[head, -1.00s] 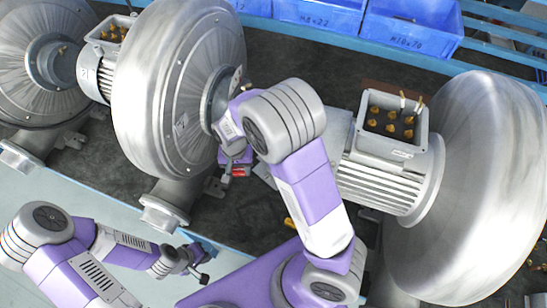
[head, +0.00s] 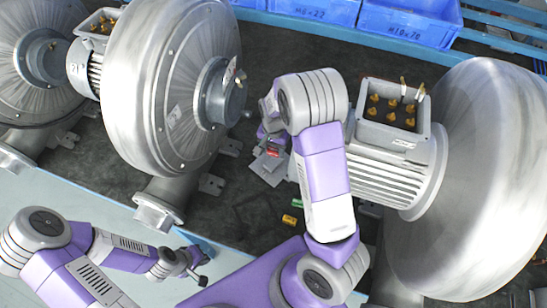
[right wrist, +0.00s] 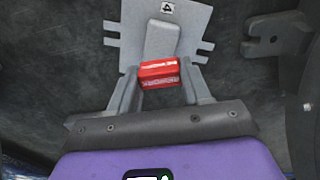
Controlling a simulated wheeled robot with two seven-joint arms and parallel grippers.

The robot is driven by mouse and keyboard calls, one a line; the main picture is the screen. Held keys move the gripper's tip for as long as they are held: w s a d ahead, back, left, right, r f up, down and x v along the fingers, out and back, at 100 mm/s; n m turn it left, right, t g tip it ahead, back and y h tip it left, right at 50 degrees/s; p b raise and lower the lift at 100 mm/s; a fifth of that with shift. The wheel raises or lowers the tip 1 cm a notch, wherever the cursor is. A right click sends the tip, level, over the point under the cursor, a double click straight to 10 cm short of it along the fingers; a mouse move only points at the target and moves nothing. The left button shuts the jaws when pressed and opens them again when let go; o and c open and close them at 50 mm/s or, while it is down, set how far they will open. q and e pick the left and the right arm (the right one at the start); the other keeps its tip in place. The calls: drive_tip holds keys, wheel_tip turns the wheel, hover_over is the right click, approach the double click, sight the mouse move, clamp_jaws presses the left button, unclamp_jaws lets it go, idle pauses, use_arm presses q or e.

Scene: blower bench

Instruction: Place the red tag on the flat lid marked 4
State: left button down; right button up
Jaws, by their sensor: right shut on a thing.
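The red tag (right wrist: 159,74) is held between the fingers of my right gripper (right wrist: 158,86). In the head view the red tag (head: 273,152) shows just below my right wrist, and my right gripper (head: 271,143) is partly hidden by the arm. The flat grey lid marked 4 (right wrist: 192,25) lies on the dark mat beyond the fingertips; its 4 label is at the far edge. A paler rectangular piece (right wrist: 162,38) lies between label and tag. I cannot tell whether the tag touches the lid. My left gripper (head: 196,273) is at the lower left, far from both; its jaws are unclear.
A blower (head: 165,85) stands left of the lid, and a blower motor with an open terminal box (head: 393,118) stands right. A yellow piece (head: 289,220) and a green piece (head: 296,203) lie on the mat in front. Blue bins (head: 410,20) line the back.

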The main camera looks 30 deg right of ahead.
sight(274, 155)
wheel_tip(274, 155, down, 4)
drive_tip(key=shift+r+b, duration=0.1)
drive_tip(key=shift+b, duration=0.3)
drive_tip(key=shift+f, duration=0.35)
drive_tip(key=shift+f, duration=0.1)
drive_tip(key=o, duration=1)
